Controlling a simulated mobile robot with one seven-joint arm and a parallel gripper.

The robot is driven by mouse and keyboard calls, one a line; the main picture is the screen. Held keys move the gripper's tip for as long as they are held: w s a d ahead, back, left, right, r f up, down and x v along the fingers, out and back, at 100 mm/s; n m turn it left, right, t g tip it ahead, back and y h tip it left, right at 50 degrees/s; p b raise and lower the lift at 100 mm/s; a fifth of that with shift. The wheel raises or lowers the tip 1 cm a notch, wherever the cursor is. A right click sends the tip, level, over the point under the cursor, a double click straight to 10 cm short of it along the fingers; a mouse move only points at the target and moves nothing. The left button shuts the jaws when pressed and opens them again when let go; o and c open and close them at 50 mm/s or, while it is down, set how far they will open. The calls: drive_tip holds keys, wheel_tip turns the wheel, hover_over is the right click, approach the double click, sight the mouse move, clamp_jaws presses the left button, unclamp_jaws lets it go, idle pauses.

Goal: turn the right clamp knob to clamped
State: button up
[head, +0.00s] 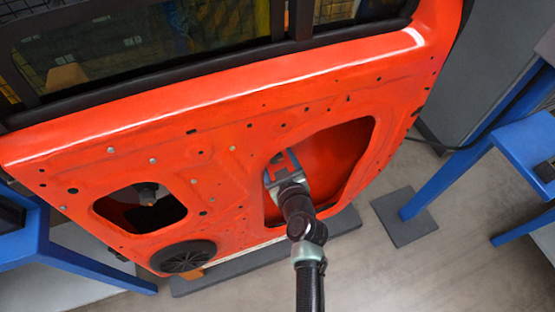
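The orange-red door panel (238,158) fills the middle of the head view. My arm comes up from the bottom, and my gripper (281,167) is at the left side of the door's large right opening (340,160). Red shows through a gap around the gripper's grey parts, but its fingers are too small to read as open or shut. I cannot make out the right clamp knob. My gripper and arm hide part of the opening's left side.
Blue stands flank the door, at left (60,255) and right (450,180). Bare floor (400,265) lies at lower right.

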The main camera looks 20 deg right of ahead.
clamp_jaws()
idle(0.3)
drive_tip(key=m+y+b, duration=0.1)
drive_tip(key=m+b, duration=0.1)
drive_tip(key=b, duration=0.1)
drive_tip(key=shift+d+f, duration=0.1)
drive_tip(key=shift+f, duration=0.1)
drive_tip(key=m+y+b, duration=0.3)
drive_tip(key=m+b, duration=0.1)
drive_tip(key=shift+d, duration=0.1)
drive_tip(key=m+t+y+b, duration=0.1)
drive_tip(key=m+y+b, duration=0.1)
drive_tip(key=m, duration=0.1)
drive_tip(key=shift+d+m+b, duration=0.1)
drive_tip(key=shift+m+b, duration=0.2)
drive_tip(key=shift+b, duration=0.1)
drive_tip(key=shift+m+t+y+b, duration=0.5)
drive_tip(key=shift+m+y+b, duration=0.35)
drive_tip(key=shift+m, duration=0.75)
